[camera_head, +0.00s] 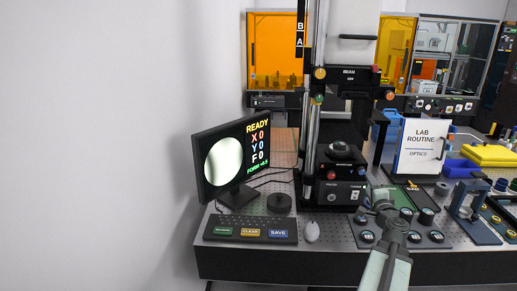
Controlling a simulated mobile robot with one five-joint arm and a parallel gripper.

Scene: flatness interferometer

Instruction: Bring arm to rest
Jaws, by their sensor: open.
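My arm (388,262) enters from the bottom, right of centre, and reaches up and away over the bench's front edge. My gripper (376,196) is at its far end, above the bench top near a dark panel with round knobs (410,238). It is small in view. Its jaws are open and I see nothing held between them. I cannot tell how high it is above the panel.
The interferometer column (342,160) stands just behind my gripper. A LAB ROUTINE sign (416,146) and a blue stand (466,205) are right. A white wall fills the left.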

